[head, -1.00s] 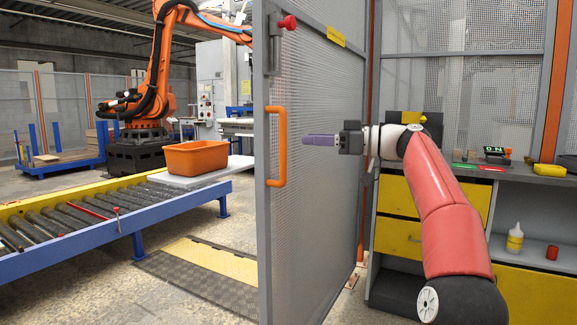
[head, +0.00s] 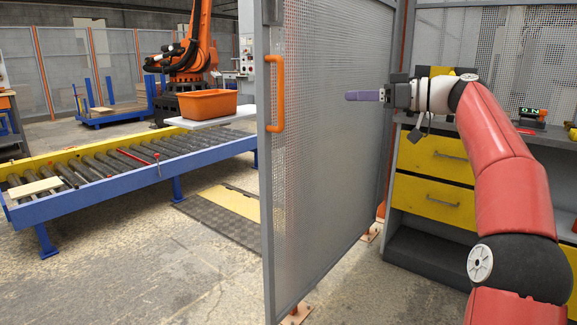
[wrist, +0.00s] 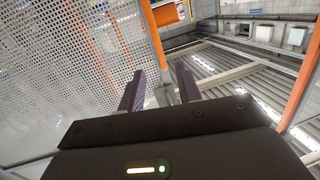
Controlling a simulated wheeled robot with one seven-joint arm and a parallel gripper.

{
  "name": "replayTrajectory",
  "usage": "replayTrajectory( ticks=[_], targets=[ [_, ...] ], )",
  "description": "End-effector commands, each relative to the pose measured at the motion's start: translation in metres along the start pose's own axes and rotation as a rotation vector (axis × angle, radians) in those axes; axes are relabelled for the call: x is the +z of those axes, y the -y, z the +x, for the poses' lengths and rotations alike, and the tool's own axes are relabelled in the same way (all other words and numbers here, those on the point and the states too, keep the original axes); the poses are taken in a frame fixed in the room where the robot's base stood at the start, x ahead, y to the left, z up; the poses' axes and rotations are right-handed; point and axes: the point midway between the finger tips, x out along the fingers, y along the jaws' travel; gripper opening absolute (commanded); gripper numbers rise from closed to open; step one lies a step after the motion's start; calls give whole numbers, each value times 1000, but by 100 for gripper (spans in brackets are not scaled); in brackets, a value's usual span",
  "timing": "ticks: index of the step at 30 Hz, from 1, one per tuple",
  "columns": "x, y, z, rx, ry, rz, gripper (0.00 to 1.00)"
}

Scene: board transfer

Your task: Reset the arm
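My gripper (head: 350,96) is at the right of the head view, pointing left, in front of the grey mesh gate. In the wrist view its two dark purple fingers (wrist: 159,68) stand apart with nothing between them. My red arm is bent, reaching up from the lower right. The gate's orange handle (head: 275,93) is to the left of the fingertips, with a gap between in the picture. No object is held.
The mesh gate (head: 325,160) stands upright between the conveyor (head: 130,170) and the workbench (head: 436,180) with yellow drawers. An orange bin (head: 200,104) sits on a pale board (head: 222,117) by the conveyor. Concrete floor is open in front.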

Motion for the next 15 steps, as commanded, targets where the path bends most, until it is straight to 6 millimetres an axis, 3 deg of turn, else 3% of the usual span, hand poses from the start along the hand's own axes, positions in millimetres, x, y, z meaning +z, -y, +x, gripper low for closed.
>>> replayTrajectory(
  ticks=[8, 15],
  targets=[
    [23, 30, 33, 50, 155, 109, 34],
    [66, 77, 54, 162, 364, 243, 34]
  ],
)
